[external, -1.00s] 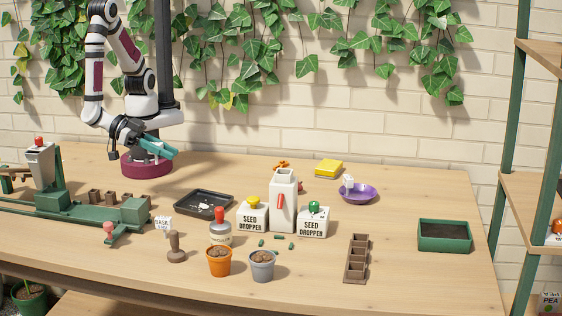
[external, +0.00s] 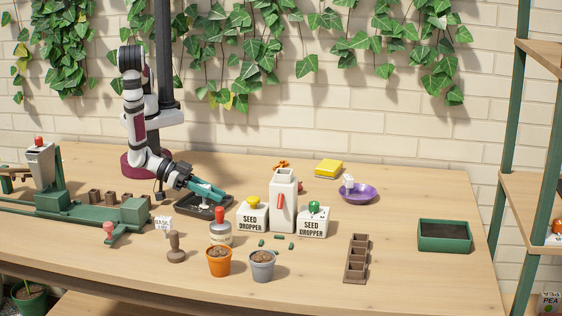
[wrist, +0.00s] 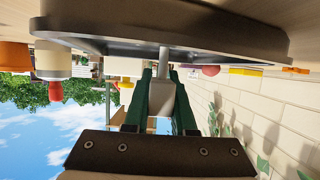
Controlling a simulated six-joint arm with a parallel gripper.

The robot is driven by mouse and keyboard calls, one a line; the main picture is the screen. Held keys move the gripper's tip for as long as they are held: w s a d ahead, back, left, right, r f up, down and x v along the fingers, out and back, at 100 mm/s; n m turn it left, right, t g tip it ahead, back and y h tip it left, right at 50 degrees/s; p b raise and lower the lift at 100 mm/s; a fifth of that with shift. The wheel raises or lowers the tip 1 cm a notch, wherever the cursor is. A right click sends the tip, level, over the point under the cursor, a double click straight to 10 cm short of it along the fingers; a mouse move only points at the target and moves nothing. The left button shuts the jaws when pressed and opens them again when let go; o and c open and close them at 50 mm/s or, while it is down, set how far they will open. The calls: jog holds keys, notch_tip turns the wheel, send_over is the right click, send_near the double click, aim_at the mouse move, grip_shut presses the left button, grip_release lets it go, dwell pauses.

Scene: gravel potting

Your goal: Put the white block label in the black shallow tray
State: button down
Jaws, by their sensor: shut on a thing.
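In the wrist view the fingers (wrist: 166,100) are shut on the white block label (wrist: 167,94), a pale block with a thin stem pointing at the tray. In the external view the label is hidden by the fingers. I cannot tell whether the stem touches the tray.
White seed droppers (external: 252,217) and a tall white bottle (external: 284,200) stand right of the tray. A red-topped jar (external: 220,232) and two pots stand in front. A purple saucer (external: 370,194) holds a small white item.

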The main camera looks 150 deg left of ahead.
jog(key=shift+f, duration=0.15)
jog(key=c, duration=0.7)
grip_release()
jog(key=shift+c, duration=0.2)
jog(key=v, duration=1.2)
